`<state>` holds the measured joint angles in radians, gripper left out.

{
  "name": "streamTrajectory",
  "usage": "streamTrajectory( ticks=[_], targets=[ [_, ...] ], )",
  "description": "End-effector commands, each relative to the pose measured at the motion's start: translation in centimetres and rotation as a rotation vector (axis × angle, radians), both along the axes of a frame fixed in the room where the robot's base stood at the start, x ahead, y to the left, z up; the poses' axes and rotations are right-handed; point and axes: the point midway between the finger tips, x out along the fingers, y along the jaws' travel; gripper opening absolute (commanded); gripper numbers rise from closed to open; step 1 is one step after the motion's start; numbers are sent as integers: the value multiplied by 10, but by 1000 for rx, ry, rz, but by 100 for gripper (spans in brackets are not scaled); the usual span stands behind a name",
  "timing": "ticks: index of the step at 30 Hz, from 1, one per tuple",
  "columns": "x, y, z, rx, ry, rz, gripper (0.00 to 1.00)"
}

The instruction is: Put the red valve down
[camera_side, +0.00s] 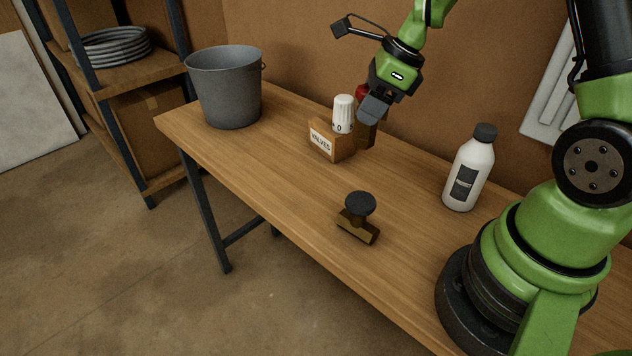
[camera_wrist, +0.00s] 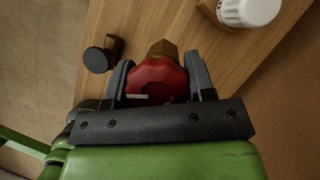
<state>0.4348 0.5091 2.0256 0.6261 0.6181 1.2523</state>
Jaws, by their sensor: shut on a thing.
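The red valve has a red, lobed knob (camera_wrist: 155,76) and a brass body (camera_wrist: 163,48). My gripper (camera_wrist: 158,70) is shut on its knob, with one grey finger on each side in the wrist view. In the side view the red knob (camera_side: 361,91) shows partly behind my gripper (camera_side: 372,108). It is just right of the wooden box labelled VALVES (camera_side: 321,143). I cannot tell whether the valve's underside touches the table (camera_side: 290,190).
A white-knobbed valve (camera_side: 343,113) stands at the box. A white bottle (camera_side: 463,187) stands at right and a grey bucket (camera_side: 228,90) at the far left. Table between bucket and black-knobbed valve is clear.

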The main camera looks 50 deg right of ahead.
Motion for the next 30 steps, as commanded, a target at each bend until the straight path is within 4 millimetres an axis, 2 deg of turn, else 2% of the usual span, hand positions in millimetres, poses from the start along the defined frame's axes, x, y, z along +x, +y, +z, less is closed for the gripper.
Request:
streamTrajectory(
  ticks=[1,6,12,19,26,30],
  targets=[
    [16,14,0,0,-3,65,9],
    [51,54,0,-8,7,226,9],
    [67,80,-4,-21,19,311,9],
    [68,83,-43,-20,24,318,9],
    [68,82,-67,-21,21,318,9],
    [68,82,-89,-20,23,317,9]
  ],
)
